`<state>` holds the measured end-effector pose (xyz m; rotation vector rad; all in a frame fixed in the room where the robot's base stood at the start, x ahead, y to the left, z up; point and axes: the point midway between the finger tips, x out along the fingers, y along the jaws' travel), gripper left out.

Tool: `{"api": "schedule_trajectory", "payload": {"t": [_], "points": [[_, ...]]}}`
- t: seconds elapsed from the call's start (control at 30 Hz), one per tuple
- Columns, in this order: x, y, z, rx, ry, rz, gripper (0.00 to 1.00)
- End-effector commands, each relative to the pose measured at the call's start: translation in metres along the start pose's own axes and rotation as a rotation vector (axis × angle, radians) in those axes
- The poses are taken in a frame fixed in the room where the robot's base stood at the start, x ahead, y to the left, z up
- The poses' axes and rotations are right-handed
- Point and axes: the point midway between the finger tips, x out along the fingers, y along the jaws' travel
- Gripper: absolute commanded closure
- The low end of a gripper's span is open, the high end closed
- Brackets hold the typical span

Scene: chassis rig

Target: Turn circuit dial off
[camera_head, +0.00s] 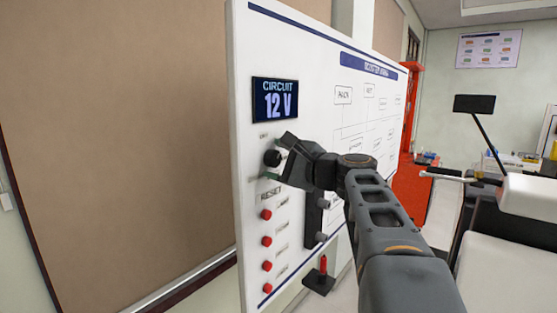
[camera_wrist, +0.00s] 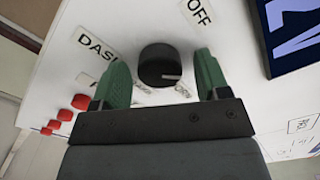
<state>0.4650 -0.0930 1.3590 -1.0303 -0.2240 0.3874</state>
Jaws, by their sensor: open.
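The circuit dial (camera_head: 272,158) is a round black knob on the white panel (camera_head: 316,60), below a display (camera_head: 275,100) that reads "CIRCUIT 12 V". In the wrist view the dial (camera_wrist: 160,65) has a pale mark on its face, toward the lower right. An "OFF" label (camera_wrist: 200,12) and a "DAS..." label (camera_wrist: 97,42) lie around it. My gripper (camera_head: 277,156) is at the dial. In the wrist view its two green fingers (camera_wrist: 162,82) are apart, one on each side of the dial, with a visible gap on both sides. The other labels are partly hidden.
Several red buttons (camera_head: 266,241) run down the panel below the dial, under a "RESET" label. Black fittings (camera_head: 313,213) stick out to their right, beside my arm. A brown board (camera_head: 110,130) stands at the left. A white and black vehicle (camera_head: 515,210) is at the right.

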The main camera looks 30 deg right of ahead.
Motion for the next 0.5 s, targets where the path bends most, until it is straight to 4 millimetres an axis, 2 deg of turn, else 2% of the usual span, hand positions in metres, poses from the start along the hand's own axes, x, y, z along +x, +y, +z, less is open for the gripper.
{"api": "schedule_trajectory", "payload": {"t": [0.17,0.5], "points": [[0.0000,0.0001,-0.0001,0.000,0.000,0.000,0.31],[-0.0002,0.0001,-0.0001,0.000,0.000,0.000,0.63]]}}
